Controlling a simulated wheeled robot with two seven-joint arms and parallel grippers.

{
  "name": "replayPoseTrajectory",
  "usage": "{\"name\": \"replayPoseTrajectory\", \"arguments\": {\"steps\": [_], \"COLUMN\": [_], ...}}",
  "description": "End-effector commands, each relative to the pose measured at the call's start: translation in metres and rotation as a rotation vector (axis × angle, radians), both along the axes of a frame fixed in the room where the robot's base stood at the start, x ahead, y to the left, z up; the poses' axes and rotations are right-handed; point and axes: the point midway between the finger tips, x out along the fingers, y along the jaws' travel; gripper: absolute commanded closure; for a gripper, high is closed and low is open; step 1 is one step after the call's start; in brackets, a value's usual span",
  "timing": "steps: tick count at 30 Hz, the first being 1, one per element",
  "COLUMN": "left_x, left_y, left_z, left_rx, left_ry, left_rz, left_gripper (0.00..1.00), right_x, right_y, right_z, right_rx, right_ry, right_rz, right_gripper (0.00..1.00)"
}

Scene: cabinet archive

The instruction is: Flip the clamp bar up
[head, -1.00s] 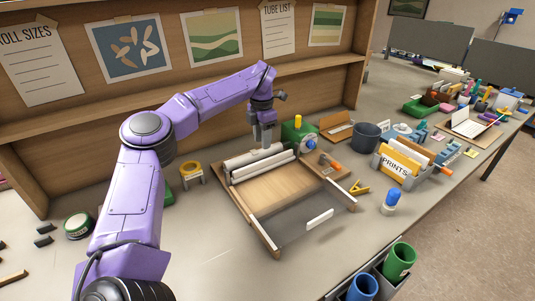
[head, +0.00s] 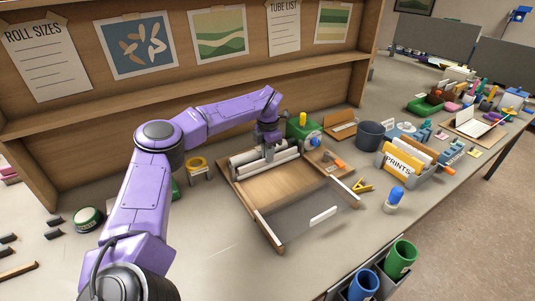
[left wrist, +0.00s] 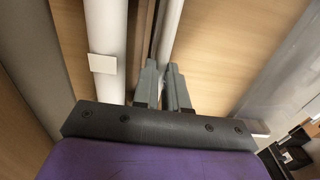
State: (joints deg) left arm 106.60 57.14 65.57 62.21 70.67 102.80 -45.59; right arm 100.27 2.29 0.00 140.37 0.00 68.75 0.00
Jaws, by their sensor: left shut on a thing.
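The clamp bar (head: 282,164) is a thin white bar lying low across the back of the wooden cutting board (head: 270,188), in front of a thicker white roll (head: 243,158). My left gripper (head: 268,153) reaches down from above to the middle of the bar. In the left wrist view the bar (left wrist: 170,35) runs between the two grey fingers (left wrist: 164,85), which are shut on it. The roll, with a white label, lies to the left there (left wrist: 105,30). The fingertips' contact is partly hidden. My right gripper is out of view.
A green device with a yellow knob (head: 302,130) stands close right of the roll. A yellow tape holder (head: 197,167) is on the left. A dark cup (head: 371,135), a prints box (head: 404,163) and a yellow clip (head: 362,186) are on the right.

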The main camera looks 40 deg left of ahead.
Motion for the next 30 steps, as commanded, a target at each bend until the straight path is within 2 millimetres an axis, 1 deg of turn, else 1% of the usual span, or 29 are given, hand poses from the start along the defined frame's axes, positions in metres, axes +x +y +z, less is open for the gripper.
{"name": "replayPoseTrajectory", "arguments": {"steps": [2, 7, 9, 16, 17, 18, 19, 27, 30], "left_x": [0.001, 0.001, 0.000, 0.001, 0.001, 0.001, 0.001, 0.000, 0.001], "left_y": [-0.001, 0.000, 0.000, 0.001, 0.001, 0.001, 0.001, 0.000, 0.000], "left_z": [0.007, 0.034, 0.036, 0.036, 0.036, 0.036, 0.036, 0.035, 0.044], "left_rx": [-0.001, 0.000, 0.000, 0.000, 0.000, 0.000, 0.000, 0.000, 0.001], "left_ry": [-0.003, -0.004, -0.003, -0.007, -0.007, -0.007, -0.007, -0.003, -0.005], "left_rz": [-0.002, 0.000, 0.000, 0.000, 0.000, 0.000, 0.000, 0.000, 0.000], "left_gripper": [1.00, 1.00, 1.00, 1.00, 0.78, 0.65, 0.62, 0.62, 0.62], "right_x": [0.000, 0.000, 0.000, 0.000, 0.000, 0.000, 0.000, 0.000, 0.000], "right_y": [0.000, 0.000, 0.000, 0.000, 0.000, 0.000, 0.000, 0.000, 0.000], "right_z": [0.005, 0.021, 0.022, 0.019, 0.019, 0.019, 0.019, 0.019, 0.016], "right_rx": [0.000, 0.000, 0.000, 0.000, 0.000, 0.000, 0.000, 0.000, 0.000], "right_ry": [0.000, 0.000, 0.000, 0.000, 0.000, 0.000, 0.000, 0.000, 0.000], "right_rz": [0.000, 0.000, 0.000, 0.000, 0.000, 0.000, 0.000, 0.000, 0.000], "right_gripper": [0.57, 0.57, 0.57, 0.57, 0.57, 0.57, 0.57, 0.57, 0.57]}}
